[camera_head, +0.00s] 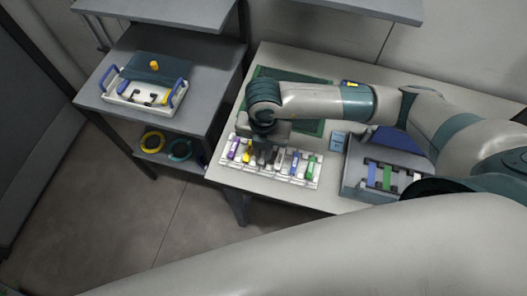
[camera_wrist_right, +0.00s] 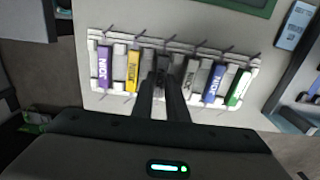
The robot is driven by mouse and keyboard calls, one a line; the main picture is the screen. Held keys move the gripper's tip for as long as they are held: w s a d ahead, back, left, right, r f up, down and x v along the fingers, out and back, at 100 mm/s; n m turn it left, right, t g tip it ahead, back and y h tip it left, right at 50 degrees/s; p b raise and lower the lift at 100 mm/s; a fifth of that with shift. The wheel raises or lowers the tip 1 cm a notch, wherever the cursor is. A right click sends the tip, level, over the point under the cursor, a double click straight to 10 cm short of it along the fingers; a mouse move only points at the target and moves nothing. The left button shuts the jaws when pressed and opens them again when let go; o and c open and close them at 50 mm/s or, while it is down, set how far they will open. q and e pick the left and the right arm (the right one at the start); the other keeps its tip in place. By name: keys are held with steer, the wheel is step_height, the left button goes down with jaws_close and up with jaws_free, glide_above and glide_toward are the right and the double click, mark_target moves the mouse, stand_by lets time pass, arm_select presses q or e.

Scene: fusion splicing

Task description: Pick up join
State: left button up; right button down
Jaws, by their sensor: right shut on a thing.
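A white rack (camera_wrist_right: 210,48) lies on the pale table and holds a row of small labelled pieces, which I take to be the joins. In the right wrist view these are purple (camera_wrist_right: 104,67), yellow (camera_wrist_right: 133,70), light grey (camera_wrist_right: 190,75), blue (camera_wrist_right: 213,84) and green (camera_wrist_right: 239,88). My right gripper (camera_wrist_right: 166,82) points down at the middle of the row, between the yellow and light grey pieces. It is shut on a dark piece there, mostly hidden by the fingers. In the head view the right gripper (camera_head: 264,157) is over the rack (camera_head: 231,168). My left gripper is not in view.
A grey box (camera_head: 352,178) with coloured strips stands right of the rack. A green mat (camera_head: 314,127) lies behind it. A side table at the left bears a white tray (camera_head: 118,99) with blue handles. Yellow (camera_head: 152,142) and teal (camera_head: 180,150) rings lie on its lower shelf.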

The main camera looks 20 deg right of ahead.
mark_target(263, 154)
steer(key=shift+r, duration=0.4)
step_height(263, 154, up, 2)
steer(key=shift+w+r+b, duration=0.1)
steer(key=shift+r+b, duration=0.1)
steer(key=shift+b, duration=0.6)
steer(key=s+d+r+p, duration=0.2)
steer(key=s+r+p, duration=0.2)
steer(key=s+r, duration=0.3)
steer(key=shift+s+d, duration=0.25)
steer(key=shift+s, duration=2.05)
